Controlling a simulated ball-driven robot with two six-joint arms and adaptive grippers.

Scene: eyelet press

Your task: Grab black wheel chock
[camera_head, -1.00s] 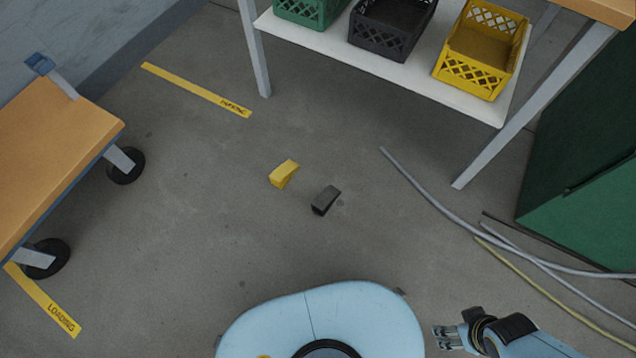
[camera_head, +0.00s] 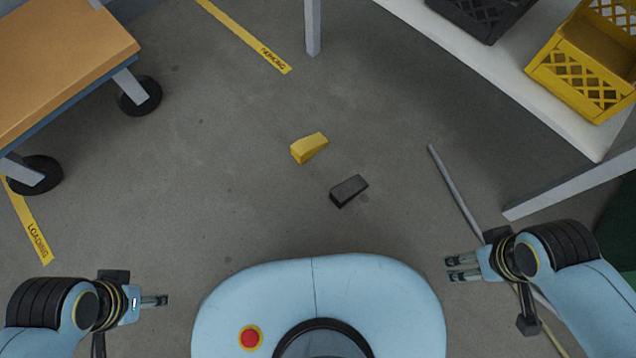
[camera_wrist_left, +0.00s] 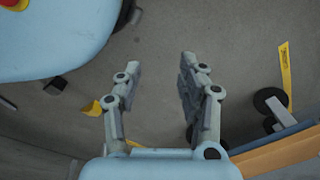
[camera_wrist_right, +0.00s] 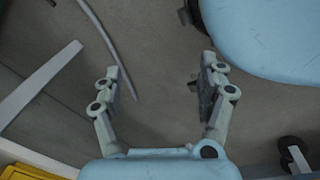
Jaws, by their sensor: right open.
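The black wheel chock (camera_head: 349,190) lies on the grey floor in front of my base in the head view. In the left wrist view the black chock (camera_wrist_left: 56,86) shows small at the left, away from the fingers. My right gripper (camera_head: 452,268) is open and empty, to the right of the chock and nearer to me. Its fingers stand apart in the right wrist view (camera_wrist_right: 155,75). My left gripper (camera_head: 163,301) is far to the left of the chock. Its fingers are spread and empty in the left wrist view (camera_wrist_left: 155,65).
A yellow chock (camera_head: 309,148) lies just beyond and left of the black one, apart from it. A grey cable (camera_head: 455,185) lies to the right. A wheeled cart (camera_head: 60,60) stands left; a shelf with a yellow crate (camera_head: 580,75) stands right. Floor around the chocks is clear.

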